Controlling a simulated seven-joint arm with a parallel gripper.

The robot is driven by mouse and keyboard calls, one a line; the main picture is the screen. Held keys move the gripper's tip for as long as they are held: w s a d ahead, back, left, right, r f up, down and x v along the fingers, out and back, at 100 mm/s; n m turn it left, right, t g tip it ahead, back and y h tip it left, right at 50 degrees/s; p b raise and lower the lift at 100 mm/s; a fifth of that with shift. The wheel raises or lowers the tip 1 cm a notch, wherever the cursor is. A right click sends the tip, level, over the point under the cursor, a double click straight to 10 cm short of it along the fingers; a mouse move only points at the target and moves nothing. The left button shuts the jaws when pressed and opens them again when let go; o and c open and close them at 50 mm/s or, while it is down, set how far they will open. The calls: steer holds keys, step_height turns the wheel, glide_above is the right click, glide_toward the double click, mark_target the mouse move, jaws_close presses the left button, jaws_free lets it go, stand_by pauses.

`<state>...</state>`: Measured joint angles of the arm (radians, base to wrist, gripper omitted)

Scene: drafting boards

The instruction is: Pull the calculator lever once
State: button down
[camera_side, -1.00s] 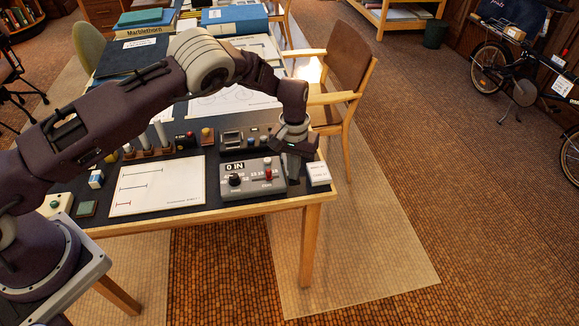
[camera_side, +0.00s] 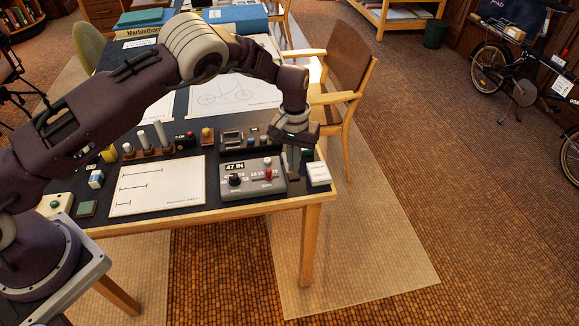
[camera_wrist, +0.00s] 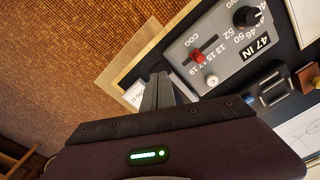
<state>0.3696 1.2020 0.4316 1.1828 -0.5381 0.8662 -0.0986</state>
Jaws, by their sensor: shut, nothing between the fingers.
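The calculator (camera_side: 252,186) is a grey box near the table's front right corner, its display reading "47 IN". It has a black dial (camera_side: 235,180) and a red slider knob (camera_side: 268,174). A pale round knob, apparently the lever's end, stands behind the red knob in the side view (camera_side: 267,161) and also shows in the wrist view (camera_wrist: 211,80). My gripper (camera_side: 293,177) points down just right of the calculator, fingers together and empty. In the wrist view the fingers (camera_wrist: 162,78) are left of the pale knob, with a gap between them.
A small white card block (camera_side: 318,173) sits close to the right of my fingers, near the table's right edge. A dark tray (camera_side: 231,140) stands behind the calculator. A white drawing sheet (camera_side: 158,186) lies to the left. A chair (camera_side: 345,60) stands at the back right.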

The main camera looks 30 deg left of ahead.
steer(key=shift+r, duration=2.1)
steer(key=s+a+r+t+h, duration=0.15)
steer(key=s+r, duration=0.25)
steer(key=r, duration=0.4)
steer(key=s+a+r, duration=0.2)
steer(key=s+r, duration=0.2)
steer(key=r, duration=0.5)
steer(key=s+a+r+t, duration=0.15)
steer(key=s+r, duration=0.25)
steer(key=r, duration=0.4)
steer(key=s+a+r+m+t, duration=0.1)
steer(key=s+a, duration=0.1)
steer(key=s, duration=1)
steer(key=s+a+r+m+t+y, duration=0.1)
steer(key=s+m, duration=0.1)
steer(key=s, duration=1)
steer(key=shift+s+a+r+t, duration=0.25)
steer(key=shift+s+a+t, duration=0.05)
steer(key=shift+s+a, duration=0.05)
steer(key=shift+y, duration=0.25)
